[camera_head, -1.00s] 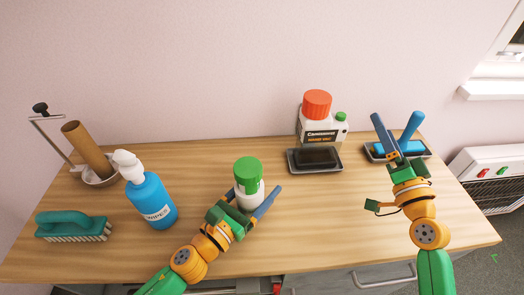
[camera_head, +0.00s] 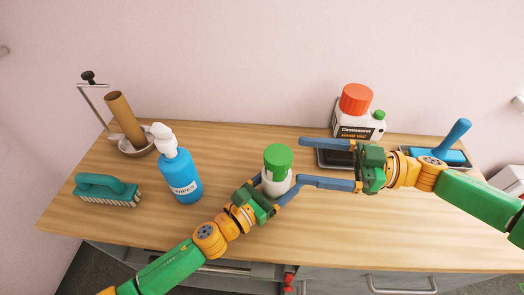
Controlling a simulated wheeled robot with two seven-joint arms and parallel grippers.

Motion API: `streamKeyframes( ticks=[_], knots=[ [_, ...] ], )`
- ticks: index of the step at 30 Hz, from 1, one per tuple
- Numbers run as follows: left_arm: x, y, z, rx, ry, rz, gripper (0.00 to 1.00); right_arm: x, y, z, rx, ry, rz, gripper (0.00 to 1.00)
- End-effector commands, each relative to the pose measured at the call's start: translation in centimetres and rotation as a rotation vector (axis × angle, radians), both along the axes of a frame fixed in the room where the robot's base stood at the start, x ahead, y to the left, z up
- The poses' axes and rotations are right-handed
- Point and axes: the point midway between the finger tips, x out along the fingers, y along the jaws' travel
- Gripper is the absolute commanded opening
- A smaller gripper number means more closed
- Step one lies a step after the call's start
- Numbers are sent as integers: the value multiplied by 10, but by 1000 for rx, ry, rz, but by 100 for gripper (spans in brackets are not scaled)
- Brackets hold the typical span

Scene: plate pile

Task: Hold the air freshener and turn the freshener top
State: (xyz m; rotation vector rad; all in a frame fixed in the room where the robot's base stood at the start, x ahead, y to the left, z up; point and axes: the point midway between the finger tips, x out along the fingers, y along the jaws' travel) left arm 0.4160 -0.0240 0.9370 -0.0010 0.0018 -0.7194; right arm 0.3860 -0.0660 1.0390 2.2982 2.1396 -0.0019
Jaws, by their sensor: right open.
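The air freshener has a white body (camera_head: 275,185) and a green top (camera_head: 278,157). It stands upright near the middle of the table's front half. My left gripper (camera_head: 273,188) has its fingers around the lower white body and appears shut on it; the fingers partly hide the body. My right gripper (camera_head: 301,162) is open and empty, reaching in from the right. Its two blue fingers point left, with their tips just right of the green top, one farther back and one nearer. The top does not appear to be between them.
A blue pump bottle (camera_head: 181,178), a teal brush (camera_head: 108,190) and a holder with a cardboard roll (camera_head: 124,118) stand left. A white bottle with a red cap (camera_head: 356,98) and a dark tray with a blue-handled tool (camera_head: 455,140) are behind my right arm. The front-left table (camera_head: 110,225) is clear.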

Motion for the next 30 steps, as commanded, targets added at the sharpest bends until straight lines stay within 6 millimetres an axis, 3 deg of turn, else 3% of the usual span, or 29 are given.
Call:
streamKeyframes(
  ticks=[3, 9, 14, 21, 23, 30],
  knots=[
    [0, 0, 0, 0, 0, 0, 7, 1, 34, 1, 4, 1, 8, 97],
    [0, 0, 0, 0, 0, 0, 7, 5, 79, 1, 4, 0, 4, 97],
    [0, 0, 0, 0, 0, 0, 7, 6, 94, 1, 3, 0, 1, 97],
    [0, 0, 0, 0, 0, 0, 7, 7, 96, 1, 3, 0, -1, 97],
    [0, 0, 0, 0, 0, 0, 7, 7, 95, 1, 3, 0, -1, 83],
    [0, 0, 0, 0, 0, 0, 7, 7, 95, 1, 3, 0, -1, 18]
  ],
)
